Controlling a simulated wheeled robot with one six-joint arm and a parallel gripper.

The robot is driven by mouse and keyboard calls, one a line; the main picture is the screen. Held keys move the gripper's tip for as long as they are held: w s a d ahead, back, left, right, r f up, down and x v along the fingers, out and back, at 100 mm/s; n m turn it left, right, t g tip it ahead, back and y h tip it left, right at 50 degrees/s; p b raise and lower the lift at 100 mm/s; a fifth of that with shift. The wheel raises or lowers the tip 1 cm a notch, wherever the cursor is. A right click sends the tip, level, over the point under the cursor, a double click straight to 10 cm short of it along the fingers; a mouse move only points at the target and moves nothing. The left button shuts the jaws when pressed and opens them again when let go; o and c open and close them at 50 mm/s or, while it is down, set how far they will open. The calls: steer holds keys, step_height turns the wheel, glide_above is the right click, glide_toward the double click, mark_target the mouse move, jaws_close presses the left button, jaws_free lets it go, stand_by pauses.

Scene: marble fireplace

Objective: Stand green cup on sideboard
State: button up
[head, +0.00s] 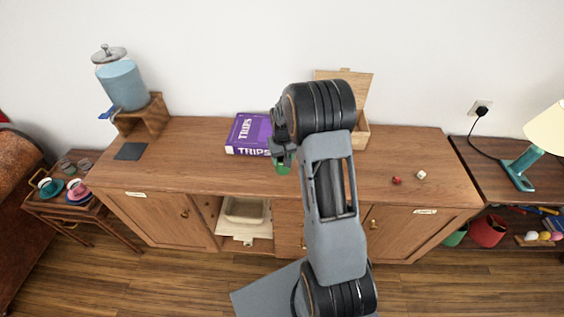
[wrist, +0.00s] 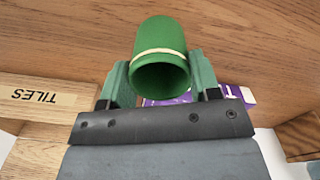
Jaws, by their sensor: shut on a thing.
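The green cup (wrist: 160,45) has a pale band near its rim, and its open mouth faces the wrist camera. My gripper (wrist: 160,78) is shut on it, with one green finger on each side. In the head view the cup (head: 283,168) shows as a small green patch below my gripper (head: 282,152), mostly hidden by it. The cup is over the wooden sideboard (head: 195,165), in front of the purple box. I cannot tell whether its base touches the top.
A purple box (head: 248,134) lies behind the cup. An open wooden box (head: 361,134) stands behind my arm. A small red object (head: 396,180) and a white one (head: 420,175) lie to the right. A drink dispenser (head: 122,82) stands at left. The sideboard's front left is clear.

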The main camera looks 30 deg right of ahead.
steer(key=shift+w+f, duration=0.3)
steer(key=shift+f, duration=0.1)
steer(key=shift+f+p, duration=0.3)
steer(key=shift+f, duration=1.25)
steer(key=shift+f, duration=0.15)
steer(key=o, duration=0.9)
